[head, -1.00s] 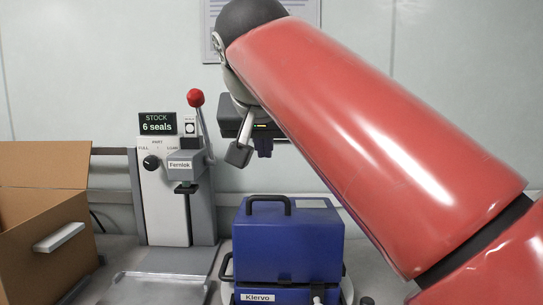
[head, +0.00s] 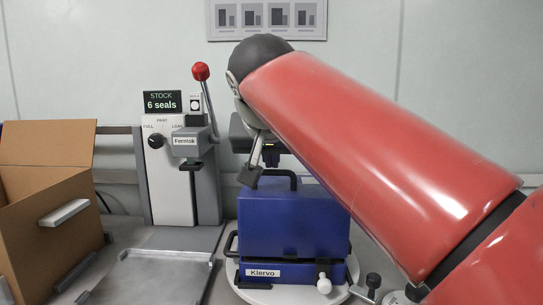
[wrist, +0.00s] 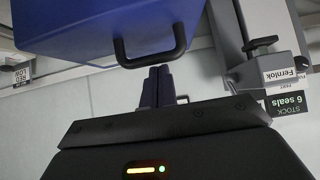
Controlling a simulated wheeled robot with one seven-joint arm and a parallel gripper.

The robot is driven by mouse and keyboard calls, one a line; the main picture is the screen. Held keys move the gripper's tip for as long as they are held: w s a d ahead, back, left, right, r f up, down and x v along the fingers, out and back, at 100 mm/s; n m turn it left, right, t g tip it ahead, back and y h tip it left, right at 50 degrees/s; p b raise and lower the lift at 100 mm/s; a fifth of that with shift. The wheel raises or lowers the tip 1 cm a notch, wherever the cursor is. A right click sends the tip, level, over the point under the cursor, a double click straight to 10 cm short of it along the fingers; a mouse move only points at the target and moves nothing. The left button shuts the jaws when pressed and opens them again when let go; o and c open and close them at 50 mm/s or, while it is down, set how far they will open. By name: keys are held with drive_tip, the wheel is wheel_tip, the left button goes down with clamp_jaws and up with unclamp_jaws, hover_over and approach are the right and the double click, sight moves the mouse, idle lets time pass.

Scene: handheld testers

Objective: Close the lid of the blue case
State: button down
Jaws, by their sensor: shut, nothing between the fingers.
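The blue case (head: 262,272) stands on a round white plate, with a "Klervo" label on its front. Its lid (head: 293,225) stands up above the base as a tall blue block with a black handle (head: 293,180) on its top edge. My gripper (head: 270,158) is shut and empty, just above and behind the lid's handle. In the wrist view my shut fingers (wrist: 155,82) point at the handle (wrist: 152,62), very close to it; I cannot tell whether they touch. The lid also shows there (wrist: 100,28). My forearm hides the area to the right.
A grey press labelled Fernlok (head: 186,142) with a red-knobbed lever stands left of the case. A metal tray (head: 160,275) lies in front of it. An open cardboard box (head: 50,225) is at far left. A white-knobbed clamp (head: 324,284) sits at the case's front right.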

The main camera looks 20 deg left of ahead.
drive_tip(key=b, duration=0.1)
drive_tip(key=s+f+b, duration=0.1)
drive_tip(key=b, duration=0.1)
drive_tip(key=shift+s+d+f+t+b, duration=0.15)
drive_tip(key=shift+f+t+b, duration=0.15)
drive_tip(key=shift+t, duration=0.1)
drive_tip(key=shift+s+b, duration=0.3)
drive_tip(key=shift+b, duration=0.1)
drive_tip(key=shift+r, duration=0.15)
